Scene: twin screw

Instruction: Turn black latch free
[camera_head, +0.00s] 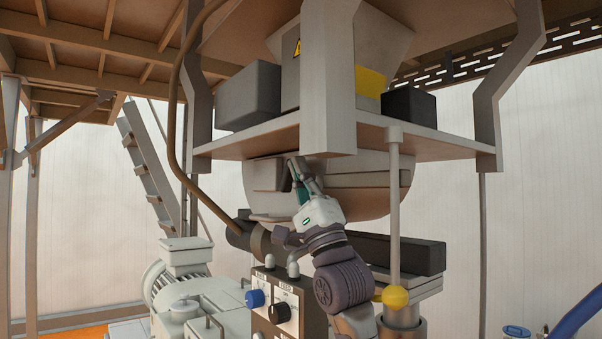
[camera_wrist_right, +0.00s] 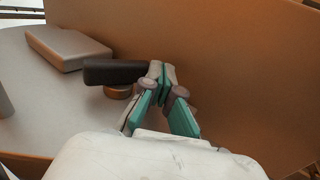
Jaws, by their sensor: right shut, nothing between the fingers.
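The black latch (camera_wrist_right: 116,72) shows in the right wrist view as a dark bar on a round brown pivot (camera_wrist_right: 118,91), mounted on a pale curved surface (camera_wrist_right: 60,115). My right gripper (camera_wrist_right: 161,72) is shut, with its fingertips together at the right end of the bar. The tips are very close to that end; I cannot tell whether they touch it. Nothing is between the fingers. In the head view the right gripper (camera_head: 296,170) reaches up to the rounded housing (camera_head: 350,185) under the platform; the latch cannot be made out there. My left gripper is not in view.
A pale rectangular block (camera_wrist_right: 68,47) lies beyond the latch, and a brown wall (camera_wrist_right: 235,70) rises to the right. In the head view, the platform (camera_head: 440,145) hangs above the gripper. A panel with a blue knob (camera_head: 255,299) and black knob (camera_head: 280,313) stands below.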

